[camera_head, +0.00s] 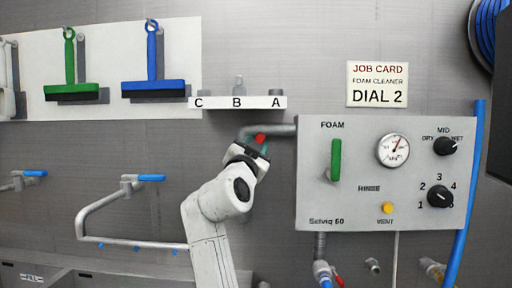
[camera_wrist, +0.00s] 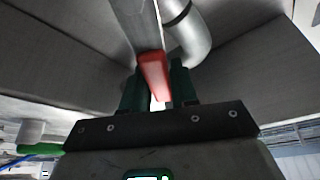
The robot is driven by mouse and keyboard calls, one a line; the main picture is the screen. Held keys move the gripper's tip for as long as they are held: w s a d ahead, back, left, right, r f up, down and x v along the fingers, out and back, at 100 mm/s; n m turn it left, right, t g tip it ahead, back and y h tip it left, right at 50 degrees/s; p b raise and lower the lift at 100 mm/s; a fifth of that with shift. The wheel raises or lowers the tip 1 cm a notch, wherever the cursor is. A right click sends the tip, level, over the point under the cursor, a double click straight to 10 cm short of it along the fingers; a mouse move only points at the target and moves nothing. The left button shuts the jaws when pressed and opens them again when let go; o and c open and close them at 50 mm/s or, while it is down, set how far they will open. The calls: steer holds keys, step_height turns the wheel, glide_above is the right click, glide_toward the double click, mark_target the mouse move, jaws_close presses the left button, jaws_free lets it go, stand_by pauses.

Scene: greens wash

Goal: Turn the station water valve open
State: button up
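The station panel (camera_head: 350,215) is a grey box marked FOAM and RINSE on the wall. A grey pipe (camera_head: 280,130) enters it from the left, and a red valve handle (camera_head: 261,138) sits on that pipe. My gripper (camera_head: 249,154) is at this handle. In the wrist view the red handle (camera_wrist: 154,75) lies between the two dark green fingers of my gripper (camera_wrist: 160,92), beside the bent pipe (camera_wrist: 188,35). The fingers stand apart with the handle between them. Whether they press on it I cannot tell.
The panel carries a green lever (camera_head: 335,160), a gauge (camera_head: 393,149), black knobs and a yellow VENT button (camera_head: 387,208). A shelf (camera_head: 238,102) marked C, B, A is above my gripper. A bent pipe (camera_head: 105,205) with a blue handle is at left. A job card (camera_head: 377,84) reads DIAL 2.

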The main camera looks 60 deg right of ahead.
steer(key=o, duration=0.4)
steer(key=shift+c, duration=0.2)
steer(key=shift+s, duration=0.1)
